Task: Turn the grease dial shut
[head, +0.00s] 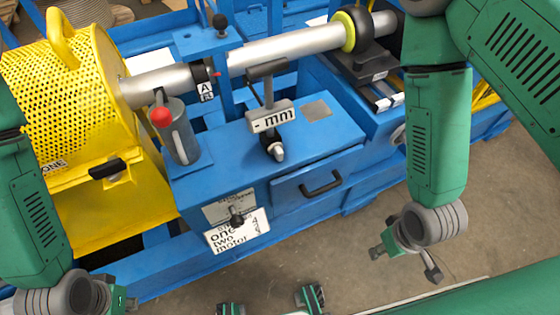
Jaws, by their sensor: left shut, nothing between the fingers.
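A small black knob (236,215) sits on the blue front panel, over a white plate (256,228) with printed words including "one", "two" and "motor". It looks like the dial, but I cannot read the word grease or tell its exact setting. My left gripper (128,303) is at the lower left edge, partly cut off, shut and empty, apart from the knob and lower left of it. My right gripper (406,266) hangs over the floor at the right, with its fingers spread and nothing between them, well away from the knob.
A grey oil can (181,135) with a red tip stands on the blue bench (230,150). A "mm" gauge on a stand (272,118), a drawer handle (321,183), a long shaft (290,50) and a yellow perforated guard (60,90) surround it. Floor before the bench is clear.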

